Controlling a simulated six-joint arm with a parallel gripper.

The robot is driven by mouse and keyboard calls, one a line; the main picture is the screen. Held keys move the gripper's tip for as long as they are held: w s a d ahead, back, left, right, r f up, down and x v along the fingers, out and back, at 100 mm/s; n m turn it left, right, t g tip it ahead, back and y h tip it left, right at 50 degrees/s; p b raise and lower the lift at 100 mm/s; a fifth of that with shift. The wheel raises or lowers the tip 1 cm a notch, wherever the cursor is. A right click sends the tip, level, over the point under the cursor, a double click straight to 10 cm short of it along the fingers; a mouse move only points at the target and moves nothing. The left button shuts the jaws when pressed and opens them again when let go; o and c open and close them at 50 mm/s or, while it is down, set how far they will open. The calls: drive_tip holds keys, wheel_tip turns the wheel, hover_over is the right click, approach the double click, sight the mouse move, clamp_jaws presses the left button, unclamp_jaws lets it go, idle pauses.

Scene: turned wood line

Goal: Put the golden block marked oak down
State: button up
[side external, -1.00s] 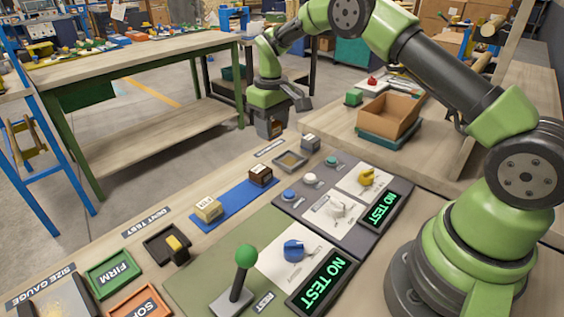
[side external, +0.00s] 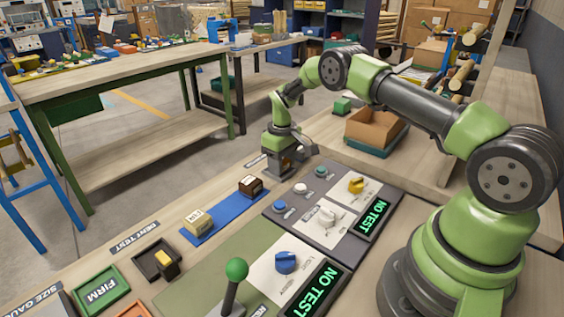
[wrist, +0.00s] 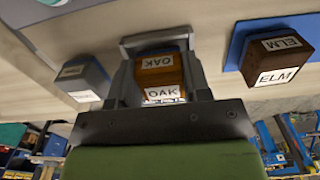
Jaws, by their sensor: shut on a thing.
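The golden-brown block marked OAK (wrist: 158,72) sits between the jaws of my gripper (wrist: 160,80) in the wrist view, with two OAK labels showing. My gripper is shut on it. I cannot tell whether the block touches the surface beneath.
The dark block marked ELM (wrist: 275,58) is right of my gripper in the wrist view; a grey block (wrist: 80,78) is close on the left. A pale block (side external: 198,222) shares the blue mat (side external: 226,212) with the elm. A button panel (side external: 290,222) lies nearby.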

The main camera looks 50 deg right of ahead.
drive_tip(key=shift+f, duration=0.1)
drive_tip(key=o, duration=0.9)
